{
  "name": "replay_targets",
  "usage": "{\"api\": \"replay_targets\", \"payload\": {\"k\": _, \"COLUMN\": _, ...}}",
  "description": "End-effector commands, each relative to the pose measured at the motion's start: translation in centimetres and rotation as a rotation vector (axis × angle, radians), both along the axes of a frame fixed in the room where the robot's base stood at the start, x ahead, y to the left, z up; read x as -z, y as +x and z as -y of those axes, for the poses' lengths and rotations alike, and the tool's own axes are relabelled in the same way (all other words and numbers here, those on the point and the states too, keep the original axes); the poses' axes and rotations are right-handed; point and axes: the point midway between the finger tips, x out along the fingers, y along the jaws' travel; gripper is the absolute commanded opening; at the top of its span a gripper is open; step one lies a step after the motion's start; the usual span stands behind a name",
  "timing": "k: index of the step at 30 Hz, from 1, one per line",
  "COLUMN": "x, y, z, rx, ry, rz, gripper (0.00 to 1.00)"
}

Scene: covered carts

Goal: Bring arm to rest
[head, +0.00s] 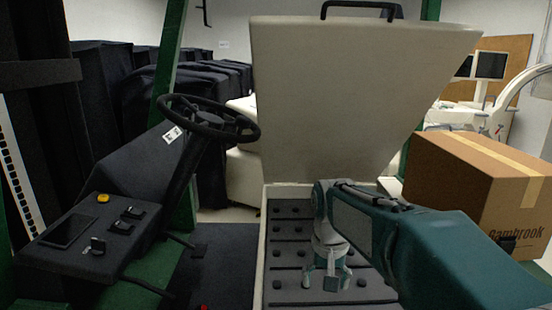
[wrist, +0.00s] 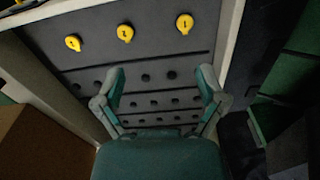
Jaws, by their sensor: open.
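My gripper (head: 328,279) hangs in front of the grey panel (head: 283,257) below the raised light lid (head: 350,95) in the head view. It is open and empty. In the wrist view its two teal fingers (wrist: 160,90) are spread apart. Between and beyond them is the dark panel (wrist: 150,58) with rows of black knobs and several yellow tags along its far part. My arm reaches in from the lower right of the head view, bent at the elbow, and hides part of the panel's right side.
A steering wheel (head: 209,118) and a console (head: 82,243) with a yellow button stand at left. A cardboard box (head: 465,185) sits close to my arm at right. Dark covered carts (head: 190,90) line the back left. Green posts frame the view.

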Motion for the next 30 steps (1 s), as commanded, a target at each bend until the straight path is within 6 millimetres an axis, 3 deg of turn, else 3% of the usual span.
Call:
{"api": "replay_targets", "payload": {"k": 9, "x": -2.7, "y": -7.9, "z": 2.7, "rx": -0.036, "ry": 0.01, "rz": 0.185, "gripper": 0.9}}
{"api": "replay_targets", "payload": {"k": 21, "x": -1.5, "y": -17.1, "z": 4.9, "rx": -0.081, "ry": -0.012, "rz": 0.407, "gripper": 0.9}}
{"api": "replay_targets", "payload": {"k": 25, "x": -0.7, "y": -18.8, "z": 5.2, "rx": -0.092, "ry": -0.022, "rz": 0.453, "gripper": 0.9}}
{"api": "replay_targets", "payload": {"k": 30, "x": -0.3, "y": -19.4, "z": 5.4, "rx": -0.097, "ry": -0.026, "rz": 0.471, "gripper": 0.9}}
